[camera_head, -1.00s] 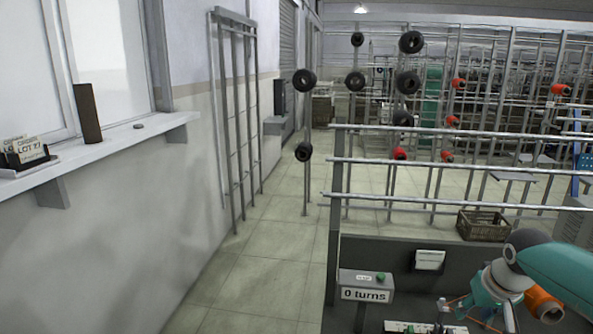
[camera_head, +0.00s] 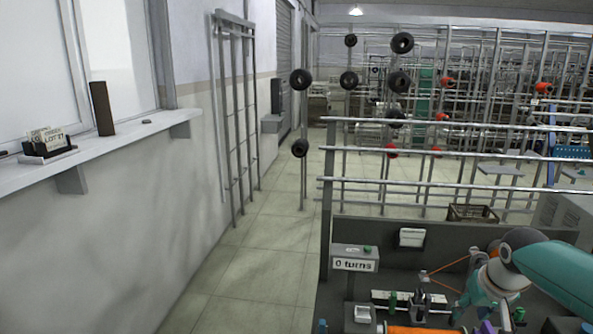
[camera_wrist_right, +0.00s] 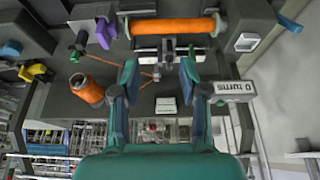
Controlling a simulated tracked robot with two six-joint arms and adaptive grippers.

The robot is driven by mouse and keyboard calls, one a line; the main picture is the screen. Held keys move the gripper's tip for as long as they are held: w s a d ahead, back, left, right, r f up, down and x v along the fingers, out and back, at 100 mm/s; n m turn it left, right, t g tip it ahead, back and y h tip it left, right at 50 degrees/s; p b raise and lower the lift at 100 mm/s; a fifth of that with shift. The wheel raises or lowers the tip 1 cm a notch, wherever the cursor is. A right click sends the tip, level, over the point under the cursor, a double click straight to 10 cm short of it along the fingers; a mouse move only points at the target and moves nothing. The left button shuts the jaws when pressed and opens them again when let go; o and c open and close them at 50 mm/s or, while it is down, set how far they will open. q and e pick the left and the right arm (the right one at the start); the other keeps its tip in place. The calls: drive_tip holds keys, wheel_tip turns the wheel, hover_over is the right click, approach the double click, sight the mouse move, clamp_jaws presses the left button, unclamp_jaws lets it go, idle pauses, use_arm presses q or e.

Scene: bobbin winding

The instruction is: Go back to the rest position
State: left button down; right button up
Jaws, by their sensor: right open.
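My right gripper (camera_wrist_right: 160,74) is open, its two teal fingers apart with nothing held between them. In the head view my right gripper (camera_head: 488,312) is over the right part of the dark bench, partly cut by the lower edge. Beyond the fingertips in the wrist view is the winding device (camera_wrist_right: 170,54), with an orange cylinder (camera_wrist_right: 172,27) behind it. An orange spool (camera_wrist_right: 90,91) stands left of the fingers. Orange thread (camera_wrist_right: 118,64) runs between the spool side and the device. The counter (camera_head: 355,264) reads 0 turns. My left gripper is not in view.
A purple part (camera_wrist_right: 103,34), a yellow part (camera_wrist_right: 32,72) and a blue part (camera_wrist_right: 12,48) are on the bench's left in the wrist view. Metal rails (camera_head: 440,124) stand behind the bench. A crate (camera_head: 472,213) lies past it. The floor (camera_head: 255,262) left of the bench is clear.

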drive_tip(key=s+a+f+g+y+b, duration=0.1)
drive_tip(key=s+a+f+g, duration=0.2)
drive_tip(key=f, duration=0.6)
drive_tip(key=s+a+f+n+g+y+b, duration=0.1)
drive_tip(key=s+a+f, duration=0.25)
drive_tip(key=f, duration=0.65)
drive_tip(key=s+a+f+g+b, duration=0.1)
drive_tip(key=s+a+f+b, duration=0.1)
drive_tip(key=a+f, duration=0.5)
use_arm(q)
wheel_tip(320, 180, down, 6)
drive_tip(key=b, duration=0.1)
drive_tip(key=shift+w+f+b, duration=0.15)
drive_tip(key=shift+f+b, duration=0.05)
drive_tip(key=shift+b, duration=0.1)
use_arm(e)
drive_tip(key=s+a+f+y, duration=0.1)
drive_tip(key=s+a+f, duration=0.4)
drive_tip(key=s+f, duration=0.3)
drive_tip(key=s+a+f+m+y, duration=0.1)
drive_tip(key=s+a+f, duration=0.3)
drive_tip(key=s+f, duration=0.5)
drive_tip(key=shift+s+a+f+t+y, duration=0.2)
drive_tip(key=shift+s+a+t+y, duration=0.1)
drive_tip(key=shift+a+t+y, duration=0.1)
